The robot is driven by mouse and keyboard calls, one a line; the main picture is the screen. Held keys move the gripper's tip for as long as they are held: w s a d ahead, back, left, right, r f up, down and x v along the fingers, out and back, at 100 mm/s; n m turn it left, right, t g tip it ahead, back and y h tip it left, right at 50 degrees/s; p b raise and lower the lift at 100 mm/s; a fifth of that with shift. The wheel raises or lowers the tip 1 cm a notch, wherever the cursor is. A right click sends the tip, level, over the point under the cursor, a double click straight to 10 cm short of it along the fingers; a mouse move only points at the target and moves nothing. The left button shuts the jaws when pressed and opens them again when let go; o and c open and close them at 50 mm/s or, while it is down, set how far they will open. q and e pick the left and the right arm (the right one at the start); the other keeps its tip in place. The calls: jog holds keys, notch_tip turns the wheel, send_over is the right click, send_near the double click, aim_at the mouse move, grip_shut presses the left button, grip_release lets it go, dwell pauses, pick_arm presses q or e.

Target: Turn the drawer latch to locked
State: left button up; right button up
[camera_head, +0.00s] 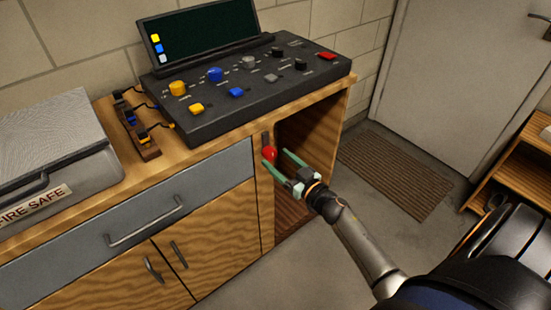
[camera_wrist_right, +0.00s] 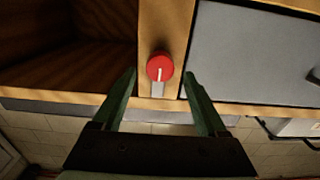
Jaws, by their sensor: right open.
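The drawer latch is a round red knob (camera_head: 269,154) on the wooden post between the grey drawer and the open compartment. In the right wrist view the red knob (camera_wrist_right: 160,67) has a white line on its face, and a pale strip lies against the post beside it. The grey drawer (camera_head: 130,212) looks shut. My right gripper (camera_head: 280,161) is open in front of the knob. In the wrist view its green fingers (camera_wrist_right: 165,88) stand either side of the knob's line, apart from it. My left gripper is not in view.
A black control panel (camera_head: 240,93) with coloured knobs and a screen sits on the cabinet top. A grey case (camera_head: 65,190) marked "FIRE SAFE" stands at left. The open compartment (camera_head: 315,135) lies right of the latch. A floor mat (camera_head: 395,175) and wooden shelf (camera_head: 515,175) are farther right.

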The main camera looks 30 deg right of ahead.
jog(key=shift+w+a, duration=0.1)
jog(key=shift+w, duration=0.9)
grip_shut()
